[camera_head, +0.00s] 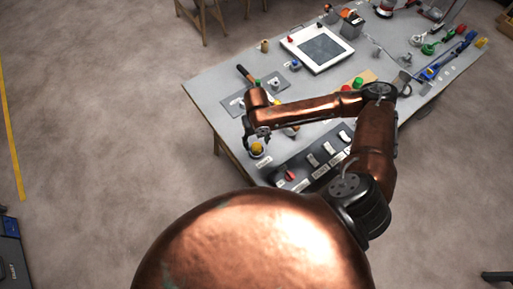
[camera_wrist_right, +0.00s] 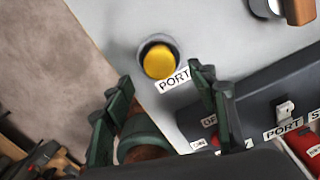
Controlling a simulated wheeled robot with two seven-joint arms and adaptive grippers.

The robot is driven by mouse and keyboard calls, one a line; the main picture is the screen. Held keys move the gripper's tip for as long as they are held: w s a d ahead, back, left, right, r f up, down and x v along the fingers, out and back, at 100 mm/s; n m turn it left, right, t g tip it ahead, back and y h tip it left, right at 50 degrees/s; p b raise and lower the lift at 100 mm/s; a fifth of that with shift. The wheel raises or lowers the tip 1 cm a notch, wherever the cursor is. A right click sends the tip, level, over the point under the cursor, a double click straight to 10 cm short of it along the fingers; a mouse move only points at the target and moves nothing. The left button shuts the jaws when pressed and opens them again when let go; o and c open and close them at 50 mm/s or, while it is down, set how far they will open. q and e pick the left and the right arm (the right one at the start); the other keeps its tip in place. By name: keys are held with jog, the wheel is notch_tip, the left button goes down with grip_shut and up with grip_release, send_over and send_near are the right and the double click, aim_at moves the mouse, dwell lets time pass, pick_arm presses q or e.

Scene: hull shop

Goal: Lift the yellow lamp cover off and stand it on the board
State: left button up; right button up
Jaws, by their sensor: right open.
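The yellow lamp cover (camera_head: 256,148) is a small round dome in a dark ring near the left front edge of the grey table. In the right wrist view, the cover (camera_wrist_right: 160,62) sits beside a white PORT label (camera_wrist_right: 174,80). My right gripper (camera_head: 258,136) is open and empty, close to the cover; in the wrist view its fingers (camera_wrist_right: 160,75) are spread apart, and the cover shows beyond them, between the tips. I cannot tell its height above the cover. My left gripper is not in view.
A dark switch panel (camera_head: 308,161) lies right of the cover, under my right arm. A dark-handled tool (camera_head: 244,73) is near the grey board. A white framed tray (camera_head: 318,47) stands further back. Clamps and tools crowd the table's far right.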

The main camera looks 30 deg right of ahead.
aim_at(257, 146)
jog(key=f, duration=0.5)
jog(key=shift+w+f, duration=0.1)
jog(key=shift+w, duration=0.1)
jog(key=shift+c, duration=0.3)
jog(key=c, duration=1)
